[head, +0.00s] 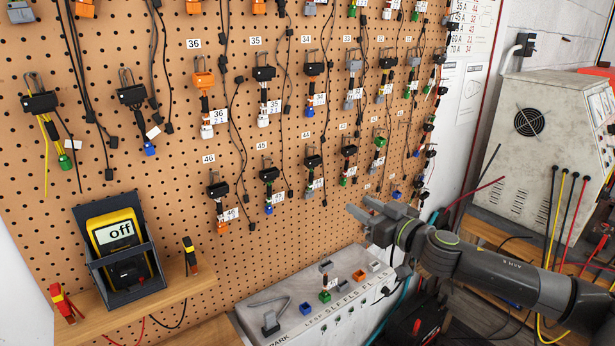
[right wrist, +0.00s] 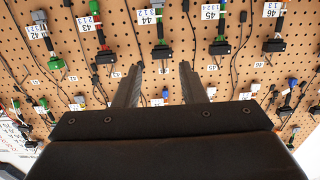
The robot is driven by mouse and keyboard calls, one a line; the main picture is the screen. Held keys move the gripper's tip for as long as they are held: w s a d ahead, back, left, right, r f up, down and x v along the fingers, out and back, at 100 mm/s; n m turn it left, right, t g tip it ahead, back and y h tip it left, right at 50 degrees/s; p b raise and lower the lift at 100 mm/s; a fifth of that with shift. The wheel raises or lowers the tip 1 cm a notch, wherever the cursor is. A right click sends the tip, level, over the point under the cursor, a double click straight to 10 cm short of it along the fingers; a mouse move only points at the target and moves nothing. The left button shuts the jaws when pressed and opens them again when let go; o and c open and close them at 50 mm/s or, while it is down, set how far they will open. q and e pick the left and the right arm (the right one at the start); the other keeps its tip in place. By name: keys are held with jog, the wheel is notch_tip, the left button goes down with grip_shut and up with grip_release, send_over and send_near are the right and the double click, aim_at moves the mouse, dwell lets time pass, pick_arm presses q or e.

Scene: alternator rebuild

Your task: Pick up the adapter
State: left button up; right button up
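Several adapters with black, orange or grey plugs hang in rows on the pegboard; the frames do not show which one is meant. In the lower row hang the adapters by labels 46 (head: 218,189), 45 (head: 269,175), 44 (head: 313,163) and 43 (head: 349,150). My right gripper (head: 358,206) is open and empty, below the lower row and above the grey test box. In the right wrist view its two fingers (right wrist: 161,70) stand apart, with the 44 adapter (right wrist: 162,51) and the 45 adapter (right wrist: 219,46) beyond them. My left gripper is not in view.
The pegboard (head: 110,170) has thin black leads hanging between adapters. The grey test box (head: 295,320) with coloured sockets stands below. A yellow multimeter (head: 117,235) reading "off" sits in a holder at left. A beige cabinet (head: 540,160) with cables stands at right.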

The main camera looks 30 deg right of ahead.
jog(key=w, duration=0.1)
send_near(312, 178)
jog(key=shift+w, duration=2.15)
jog(key=w, duration=0.1)
jog(key=w+p, duration=0.1)
jog(key=w, duration=0.1)
jog(key=shift+w+a+r+p, duration=0.1)
jog(key=shift+a+r+p, duration=0.05)
jog(key=shift+a+p, duration=0.2)
jog(key=shift+w, duration=0.6)
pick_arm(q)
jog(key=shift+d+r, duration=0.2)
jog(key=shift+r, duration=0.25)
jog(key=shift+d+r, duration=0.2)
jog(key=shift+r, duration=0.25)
pick_arm(e)
jog(key=shift+s, duration=0.1)
grip_shut()
